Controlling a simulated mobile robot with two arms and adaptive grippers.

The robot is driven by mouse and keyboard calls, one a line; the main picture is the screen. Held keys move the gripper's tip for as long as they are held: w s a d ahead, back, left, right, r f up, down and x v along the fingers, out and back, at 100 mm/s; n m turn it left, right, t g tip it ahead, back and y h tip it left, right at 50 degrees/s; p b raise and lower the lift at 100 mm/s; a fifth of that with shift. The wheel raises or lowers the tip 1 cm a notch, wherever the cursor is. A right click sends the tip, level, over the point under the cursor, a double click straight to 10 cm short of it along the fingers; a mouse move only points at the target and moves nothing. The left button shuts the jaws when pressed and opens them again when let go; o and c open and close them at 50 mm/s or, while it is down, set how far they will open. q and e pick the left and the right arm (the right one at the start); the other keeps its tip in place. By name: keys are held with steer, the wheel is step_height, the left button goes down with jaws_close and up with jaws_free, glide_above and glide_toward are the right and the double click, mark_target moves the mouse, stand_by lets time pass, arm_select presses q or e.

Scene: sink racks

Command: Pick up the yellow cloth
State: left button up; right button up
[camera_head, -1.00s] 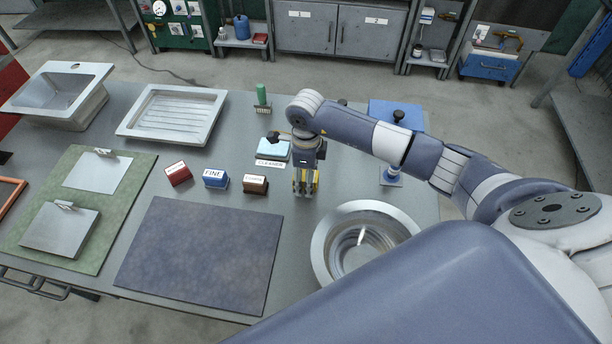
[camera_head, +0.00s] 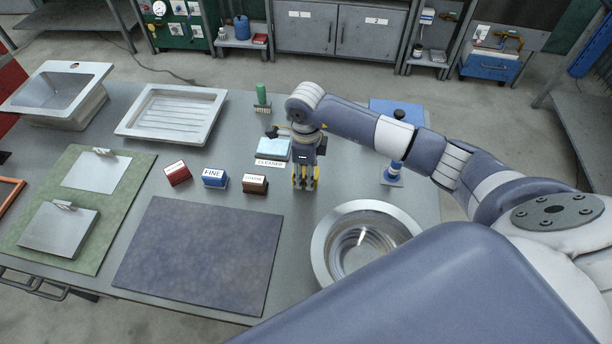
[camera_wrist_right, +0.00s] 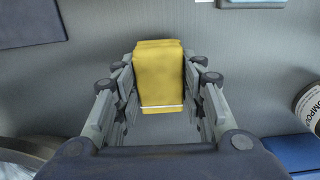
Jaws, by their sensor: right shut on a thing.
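The yellow cloth (camera_wrist_right: 160,75) is a folded block between the two fingers of my right gripper (camera_wrist_right: 160,95) in the right wrist view. The fingers are closed on its sides. In the head view my right gripper (camera_head: 306,183) points down over the grey bench, right of the brown block and behind the round basin. Only small yellow patches show between its fingers there, so most of the cloth is hidden. I cannot tell how far it is above the bench. My left gripper is not in view.
A light blue block (camera_head: 273,149) with a CLEANER label lies just left of my right gripper. Red (camera_head: 177,173), blue (camera_head: 215,178) and brown (camera_head: 255,184) blocks stand further left. The round metal basin (camera_head: 322,240) is in front, the dark mat (camera_head: 200,255) front left.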

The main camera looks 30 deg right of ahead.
steer(key=shift+s+a+r+b, duration=0.1)
steer(key=shift+a+r+b, duration=0.15)
steer(key=shift+r, duration=0.25)
steer(key=shift+s+a+r+b, duration=0.1)
steer(key=shift+r+b, duration=0.25)
steer(key=shift+r, duration=0.1)
steer(key=s+a+b, duration=0.1)
steer(key=s+a, duration=0.1)
steer(key=a, duration=0.2)
steer(key=s+a+r+b, duration=0.1)
steer(key=a, duration=0.3)
steer(key=s+a+b, duration=0.1)
steer(key=s+a, duration=0.1)
steer(key=a, duration=0.2)
steer(key=shift+s+a+r+b, duration=0.2)
steer(key=shift+s+a+b, duration=0.1)
steer(key=shift+b, duration=0.1)
steer(key=shift+s+a+r, duration=0.15)
steer(key=shift+s+a, duration=0.2)
steer(key=shift+a, duration=0.3)
